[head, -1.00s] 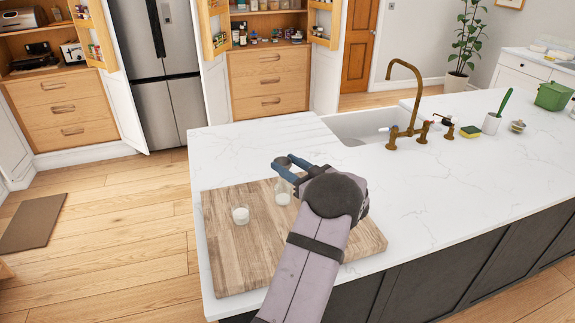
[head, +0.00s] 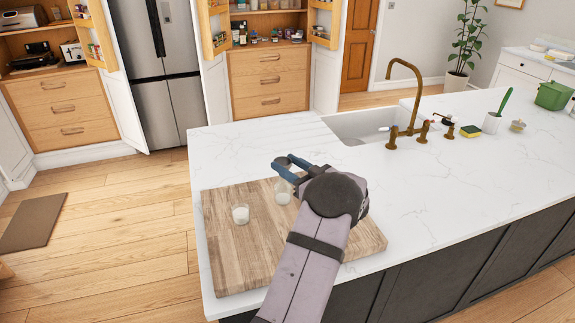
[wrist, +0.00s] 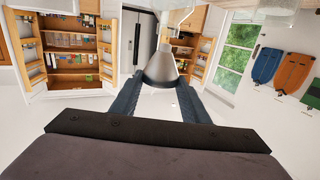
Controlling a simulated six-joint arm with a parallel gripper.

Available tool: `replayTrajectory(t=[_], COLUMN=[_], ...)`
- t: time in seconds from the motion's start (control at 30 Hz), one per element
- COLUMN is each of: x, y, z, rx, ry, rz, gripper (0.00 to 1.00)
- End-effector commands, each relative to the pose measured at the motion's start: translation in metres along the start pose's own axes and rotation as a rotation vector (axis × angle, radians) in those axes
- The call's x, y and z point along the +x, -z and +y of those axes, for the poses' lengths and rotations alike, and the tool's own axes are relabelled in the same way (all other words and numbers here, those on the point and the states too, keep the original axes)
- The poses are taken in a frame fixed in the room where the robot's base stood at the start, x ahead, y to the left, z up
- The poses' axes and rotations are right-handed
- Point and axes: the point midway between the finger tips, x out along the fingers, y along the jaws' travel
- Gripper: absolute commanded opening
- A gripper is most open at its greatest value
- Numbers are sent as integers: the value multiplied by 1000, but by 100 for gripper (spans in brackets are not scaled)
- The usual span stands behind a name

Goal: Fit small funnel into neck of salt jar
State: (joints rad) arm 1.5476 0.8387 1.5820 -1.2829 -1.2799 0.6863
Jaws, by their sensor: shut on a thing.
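My gripper (head: 287,166) is shut on the small funnel, a grey metal cone that shows clearly between the fingers in the wrist view (wrist: 162,66). That view looks upside down, with the funnel's narrow spout toward the picture's top. In the head view, a clear glass jar with white contents (head: 282,197) stands on the cutting board just below the fingers, partly hidden by my gripper. It seems to be the salt jar. Clear glass shows at the wrist view's top edge, near the spout. I cannot tell whether spout and jar touch.
A second, wider glass with white contents (head: 241,215) stands on the wooden cutting board (head: 235,260), left of the jar. The sink and brass tap (head: 408,100) are farther back.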

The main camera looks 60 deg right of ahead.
Motion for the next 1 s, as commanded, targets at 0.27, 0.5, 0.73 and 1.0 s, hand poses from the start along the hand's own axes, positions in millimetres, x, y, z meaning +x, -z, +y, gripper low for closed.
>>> replayTrajectory(t=[0.27, 0.5, 0.73, 1.0], x=[0, 0, 1, 1], y=[-7, -12, -17, -20], z=[0, 0, 0, 0], rx=[0, 0, 0, 0], ry=[0, 0, 0, 0], rz=[1, 1, 1, 1], gripper=[20, 20, 20, 63])
